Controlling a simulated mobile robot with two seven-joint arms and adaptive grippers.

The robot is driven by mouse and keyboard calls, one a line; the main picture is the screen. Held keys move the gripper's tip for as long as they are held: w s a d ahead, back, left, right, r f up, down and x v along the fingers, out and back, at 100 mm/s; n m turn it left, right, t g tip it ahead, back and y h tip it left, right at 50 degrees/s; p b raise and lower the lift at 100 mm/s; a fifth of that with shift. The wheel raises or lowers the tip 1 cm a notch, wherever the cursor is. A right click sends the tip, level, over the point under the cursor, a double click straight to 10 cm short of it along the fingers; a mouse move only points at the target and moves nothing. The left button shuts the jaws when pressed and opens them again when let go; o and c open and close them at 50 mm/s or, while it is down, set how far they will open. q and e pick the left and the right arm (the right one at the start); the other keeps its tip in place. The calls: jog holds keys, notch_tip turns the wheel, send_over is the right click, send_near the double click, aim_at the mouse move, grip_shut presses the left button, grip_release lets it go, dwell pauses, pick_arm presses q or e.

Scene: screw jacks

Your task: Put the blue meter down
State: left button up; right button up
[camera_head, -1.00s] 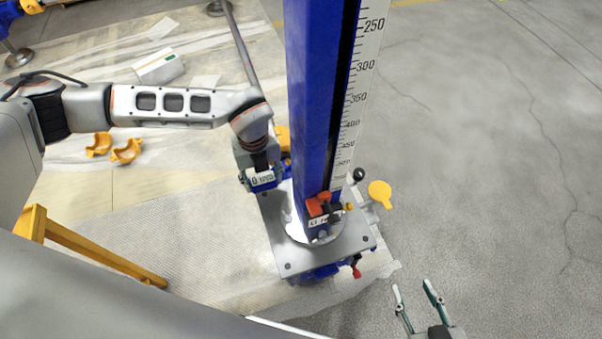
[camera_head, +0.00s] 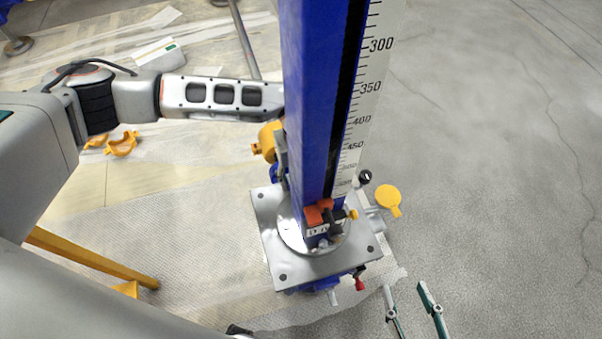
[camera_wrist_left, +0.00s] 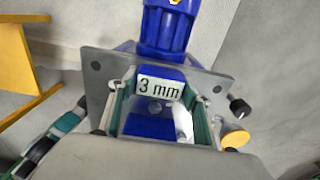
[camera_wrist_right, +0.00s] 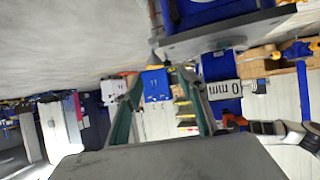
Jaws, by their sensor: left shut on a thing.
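My left gripper (camera_wrist_left: 158,88) is shut on the blue meter (camera_wrist_left: 150,126), a blue block with a white "3 mm" label, in the left wrist view. The meter is over or at the jack's grey base plate (camera_wrist_left: 100,62); I cannot tell whether it touches.
The blue column carries a white scale (camera_head: 368,90) and stands on a square grey plate (camera_head: 275,262). An orange clamp (camera_head: 320,213) and a yellow disc (camera_head: 388,197) are near its foot. A yellow frame (camera_head: 95,258) is at the left. The floor at right is clear.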

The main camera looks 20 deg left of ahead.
pick_arm(q)
jog(key=shift+r, duration=0.2)
pick_arm(e)
jog(key=shift+w+r, duration=0.15)
jog(key=shift+r, duration=0.1)
pick_arm(q)
jog(key=o, duration=1)
jog(key=shift+f, duration=0.15)
jog(key=o, duration=0.4)
jog(key=shift+c, duration=0.2)
pick_arm(e)
jog(key=shift+s+d+f, duration=0.2)
jog(key=shift+s+f, duration=0.3)
jog(key=shift+f, duration=0.1)
